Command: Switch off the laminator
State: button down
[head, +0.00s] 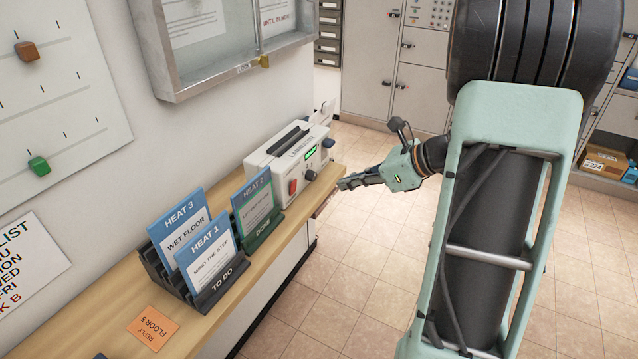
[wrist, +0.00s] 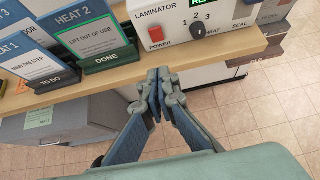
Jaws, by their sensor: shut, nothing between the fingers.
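The white laminator (head: 292,158) stands on the wooden shelf against the wall. In the wrist view the laminator (wrist: 182,17) shows a red POWER switch (wrist: 156,34), a black dial (wrist: 198,27) marked 1 2 3, and a lit green display reading partly "RE". The red switch also shows in the head view (head: 292,187). Whether the switch is on or off I cannot tell. My gripper (wrist: 158,75) is shut and empty, in front of and below the laminator's front panel, apart from it. In the head view my gripper (head: 341,185) is right of the laminator, near the shelf edge.
A green DONE holder (head: 264,229) with a HEAT 2 card stands beside the laminator. A black TO DO holder (head: 224,284) holds HEAT 1 and HEAT 3 cards. An orange note (head: 153,327) lies on the shelf (head: 108,292). A notice case (head: 240,69) hangs above. The floor is open.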

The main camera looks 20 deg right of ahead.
aim_at(294, 186)
jog(key=shift+w+a+r+x, duration=0.2)
jog(key=shift+r+x, duration=0.2)
jog(key=shift+x, duration=1.7)
jog(key=shift+w+a+r+x, duration=0.25)
jog(key=shift+r+x, duration=0.15)
jog(key=shift+x, duration=1.7)
jog(key=shift+w+a+r+x, duration=0.2)
jog(key=shift+r+x, duration=0.2)
jog(key=shift+x, duration=1.65)
jog(key=p, duration=0.1)
jog(key=r+p, duration=0.1)
jog(key=p, duration=0.1)
jog(key=shift+w+a, duration=0.2)
jog(key=shift+a, duration=0.1)
jog(key=shift+f+g+h, duration=0.3)
jog(key=shift+f, duration=0.1)
jog(key=shift+r, duration=0.1)
